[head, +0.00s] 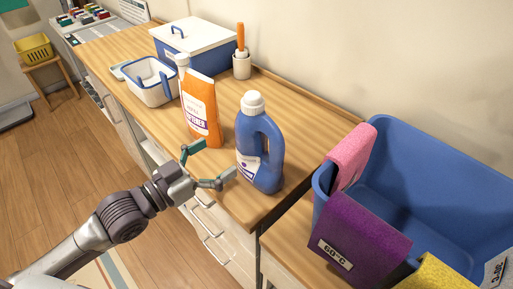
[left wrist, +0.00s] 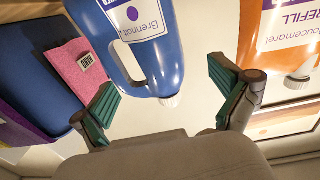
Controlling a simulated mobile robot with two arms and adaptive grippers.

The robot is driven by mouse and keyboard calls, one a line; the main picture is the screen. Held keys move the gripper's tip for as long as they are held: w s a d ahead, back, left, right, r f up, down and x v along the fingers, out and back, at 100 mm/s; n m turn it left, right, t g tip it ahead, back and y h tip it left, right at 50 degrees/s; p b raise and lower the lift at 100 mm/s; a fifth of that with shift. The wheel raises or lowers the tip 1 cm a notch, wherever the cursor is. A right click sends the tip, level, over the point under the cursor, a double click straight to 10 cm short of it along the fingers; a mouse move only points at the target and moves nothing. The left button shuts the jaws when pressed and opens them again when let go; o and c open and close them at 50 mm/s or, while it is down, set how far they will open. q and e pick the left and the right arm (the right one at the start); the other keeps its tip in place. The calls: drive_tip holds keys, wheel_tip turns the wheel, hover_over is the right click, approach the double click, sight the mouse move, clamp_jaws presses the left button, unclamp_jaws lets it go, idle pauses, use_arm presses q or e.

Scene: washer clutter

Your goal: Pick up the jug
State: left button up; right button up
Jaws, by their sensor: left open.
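The blue jug (head: 268,172) stands upright near the front right corner of the wooden counter. It has a white cap, a handle on its right side and a white and purple label. My left gripper (head: 211,161) is open and empty, in front of the jug and slightly left of it, one finger close to the jug's lower left side. In the left wrist view the jug (left wrist: 170,45) appears upside down, between and beyond the spread green-padded fingers. I cannot tell whether a finger touches it. My right gripper is not in view.
An orange refill pack (head: 203,108) stands just left of the jug, near one finger. Behind are a white-blue basket (head: 150,88), a lidded box (head: 194,38) and an orange-handled brush in a holder (head: 241,62). A blue bin (head: 420,160) with cloths stands right.

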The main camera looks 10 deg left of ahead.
sight(240, 141)
use_arm(q)
drive_tip(key=x, duration=0.4)
drive_tip(key=shift+w+d+p, duration=0.15)
drive_tip(key=shift+w+p, duration=0.15)
drive_tip(key=p+x, duration=0.1)
drive_tip(key=x, duration=0.4)
drive_tip(key=shift+w+d, duration=0.1)
drive_tip(key=c, duration=1.7)
drive_tip(key=shift+r, duration=0.15)
clamp_jaws()
